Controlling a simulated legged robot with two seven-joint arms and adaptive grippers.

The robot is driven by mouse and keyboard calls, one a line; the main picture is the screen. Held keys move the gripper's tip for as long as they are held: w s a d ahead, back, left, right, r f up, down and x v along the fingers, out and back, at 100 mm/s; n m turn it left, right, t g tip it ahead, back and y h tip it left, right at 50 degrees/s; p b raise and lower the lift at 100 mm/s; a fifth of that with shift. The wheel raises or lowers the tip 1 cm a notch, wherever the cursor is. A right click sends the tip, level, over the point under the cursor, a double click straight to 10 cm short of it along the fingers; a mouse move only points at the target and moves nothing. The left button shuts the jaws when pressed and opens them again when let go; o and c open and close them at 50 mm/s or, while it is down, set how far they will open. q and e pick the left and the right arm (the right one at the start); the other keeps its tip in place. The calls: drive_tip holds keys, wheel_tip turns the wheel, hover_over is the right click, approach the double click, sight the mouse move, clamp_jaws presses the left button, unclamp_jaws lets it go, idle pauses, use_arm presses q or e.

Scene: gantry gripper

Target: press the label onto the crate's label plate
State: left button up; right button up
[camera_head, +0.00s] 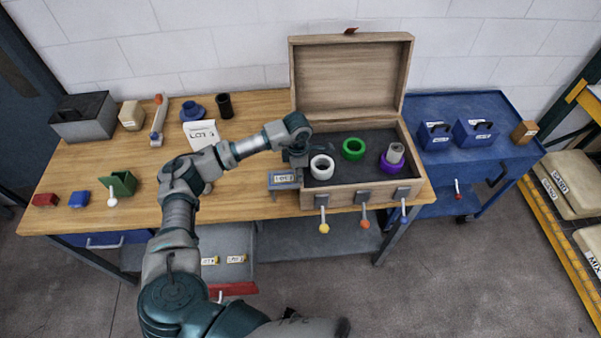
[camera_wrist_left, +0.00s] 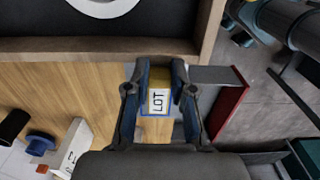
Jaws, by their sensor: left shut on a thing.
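My left gripper (camera_head: 292,163) points down just outside the left wall of the open wooden crate (camera_head: 345,192). In the left wrist view the gripper (camera_wrist_left: 160,92) is shut on the label (camera_wrist_left: 158,101), which reads LOT in dark letters on white, with a yellow part and blue edging. A blue-grey plate with a white lettered face (camera_head: 284,178) shows directly below the gripper, beside the crate. I cannot tell whether the label touches this plate, as the fingers hide the sides. My right gripper is not in view.
The crate holds a white ring (camera_head: 321,167), a green ring (camera_head: 353,149) and a purple ring (camera_head: 391,163). Levers with coloured knobs stick out in front. A white card (camera_head: 200,134) stands behind my left arm. A grey open drawer (camera_head: 226,243) with yellow tags is below the bench.

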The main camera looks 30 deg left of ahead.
sight(290, 176)
use_arm(q)
drive_tip(key=shift+a+f, duration=0.25)
drive_tip(key=shift+a, duration=1.25)
drive_tip(key=shift+d+r, duration=0.15)
drive_tip(key=shift+d, duration=0.45)
drive_tip(key=shift+s+a+b, duration=0.1)
drive_tip(key=shift+a+b, duration=0.2)
drive_tip(key=shift+a, duration=0.1)
drive_tip(key=shift+a+f, duration=0.2)
drive_tip(key=shift+a, duration=0.05)
drive_tip(key=shift+d, duration=0.1)
drive_tip(key=o, duration=0.7)
drive_tip(key=shift+d, duration=0.15)
drive_tip(key=shift+o, duration=0.9)
drive_tip(key=shift+d, duration=0.15)
drive_tip(key=o, duration=0.5)
drive_tip(key=shift+r, duration=0.1)
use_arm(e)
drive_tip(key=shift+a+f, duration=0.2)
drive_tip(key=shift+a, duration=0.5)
